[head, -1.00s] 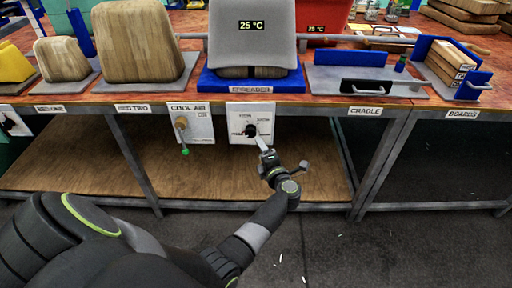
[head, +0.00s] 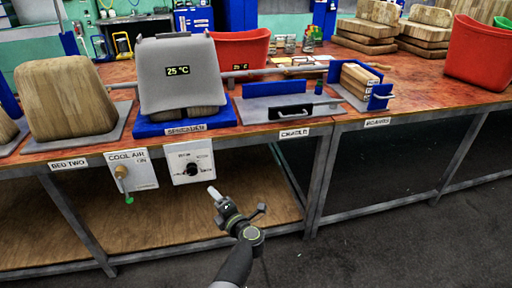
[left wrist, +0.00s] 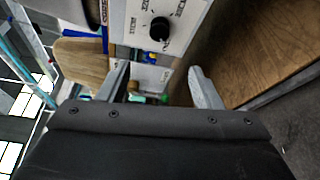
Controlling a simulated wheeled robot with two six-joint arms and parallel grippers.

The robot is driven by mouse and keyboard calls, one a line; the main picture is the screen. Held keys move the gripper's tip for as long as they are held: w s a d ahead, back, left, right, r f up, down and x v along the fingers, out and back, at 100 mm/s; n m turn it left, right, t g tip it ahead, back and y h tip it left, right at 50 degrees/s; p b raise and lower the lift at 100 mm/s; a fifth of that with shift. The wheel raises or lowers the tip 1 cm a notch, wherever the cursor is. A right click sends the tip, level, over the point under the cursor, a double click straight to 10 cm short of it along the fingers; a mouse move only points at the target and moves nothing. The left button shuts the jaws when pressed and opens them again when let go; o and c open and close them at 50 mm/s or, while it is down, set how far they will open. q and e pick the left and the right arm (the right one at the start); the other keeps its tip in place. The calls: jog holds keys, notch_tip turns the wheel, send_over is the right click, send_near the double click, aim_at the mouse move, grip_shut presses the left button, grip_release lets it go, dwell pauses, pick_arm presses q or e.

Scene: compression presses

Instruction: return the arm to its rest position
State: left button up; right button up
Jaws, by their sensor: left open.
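My left gripper (head: 214,198) is in front of the bench, a little below and to the right of the white spreader control panel (head: 192,161). The panel's black knob (head: 192,168) is clear of the fingers. In the left wrist view the two fingers of my left gripper (left wrist: 160,88) stand wide apart with nothing between them, and the black knob (left wrist: 160,28) shows beyond them. The spreader (head: 180,75), a grey cover over a form on a blue base, reads 25 °C. My right gripper is not in either view.
The cool air panel (head: 132,170) with its lever hangs to the left. The cradle (head: 290,106) and boards rack (head: 378,97) stand on the bench to the right, with a red bin (head: 478,52) at far right. Wooden shelf below; floor in front is open.

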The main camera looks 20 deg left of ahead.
pick_arm(q)
jog(key=s+d+f+m+t+h+p, duration=0.1)
jog(key=s+f+m+h+p, duration=0.2)
jog(key=s+f+m+h, duration=0.5)
jog(key=s+d+f+m+t+h+p, duration=0.1)
jog(key=s+d+f+m+h+p, duration=0.2)
jog(key=s+f+m, duration=0.8)
jog(key=s+a+f+m+g+p, duration=0.1)
jog(key=s+f+m+g, duration=0.2)
jog(key=s, duration=0.8)
jog(key=s+a+f+m+g+h+p, duration=0.1)
jog(key=s+f+m+g, duration=0.3)
jog(key=s, duration=0.7)
jog(key=s+a+f+m+g+p, duration=0.2)
jog(key=s+f+m+g, duration=0.2)
jog(key=s, duration=0.7)
notch_tip(320, 180, down, 2)
jog(key=shift+s+a+f+h+p, duration=0.2)
jog(key=shift+s+a+h+p, duration=0.15)
jog(key=shift+a+h, duration=0.05)
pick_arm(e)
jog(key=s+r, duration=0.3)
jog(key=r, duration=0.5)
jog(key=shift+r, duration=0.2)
